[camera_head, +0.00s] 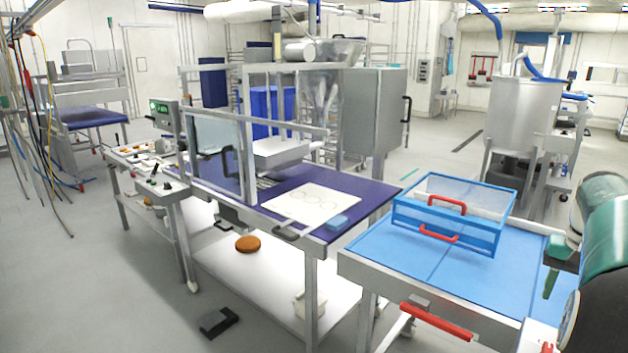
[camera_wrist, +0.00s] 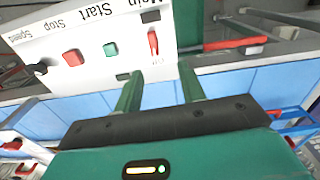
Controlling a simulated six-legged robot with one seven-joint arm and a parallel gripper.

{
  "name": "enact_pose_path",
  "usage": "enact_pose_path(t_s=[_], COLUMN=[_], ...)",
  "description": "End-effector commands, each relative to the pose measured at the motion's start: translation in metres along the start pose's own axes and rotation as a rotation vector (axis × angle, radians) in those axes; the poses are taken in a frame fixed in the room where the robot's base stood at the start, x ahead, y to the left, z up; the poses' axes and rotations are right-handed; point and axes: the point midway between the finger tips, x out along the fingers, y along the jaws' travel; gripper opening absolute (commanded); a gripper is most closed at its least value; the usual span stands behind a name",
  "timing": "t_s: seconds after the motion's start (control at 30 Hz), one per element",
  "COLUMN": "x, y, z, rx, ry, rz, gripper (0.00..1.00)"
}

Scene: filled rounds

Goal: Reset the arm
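My gripper (camera_wrist: 160,72) shows in the wrist view with two green fingers spread apart and nothing between them. It is open and empty. Beyond the fingertips is a white control panel (camera_wrist: 95,42) lettered Main, Start, Stop and Speed. It carries a red button (camera_wrist: 73,57), a green button (camera_wrist: 110,49) and a red switch (camera_wrist: 153,42). I cannot tell whether a fingertip touches the panel. In the head view my arm is at the right edge, with a green gripper part (camera_head: 551,283) beside the blue-topped table; the fingertips are not clearly visible there.

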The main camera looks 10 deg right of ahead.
Motion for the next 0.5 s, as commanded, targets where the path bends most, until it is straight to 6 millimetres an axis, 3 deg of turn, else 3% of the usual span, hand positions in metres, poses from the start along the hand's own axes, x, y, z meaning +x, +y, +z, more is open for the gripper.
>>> enact_pose_path(t_s=[0.17, 0.3, 0.5], x=[-0.019, -0.026, -0.023], y=[-0.07, -0.123, -0.178], z=[0.047, 0.099, 0.182], rx=[-0.135, -0.261, -0.44], ry=[0.079, 0.15, 0.25], rz=[-0.022, -0.046, -0.089], gripper=[0.4, 0.4, 0.4])
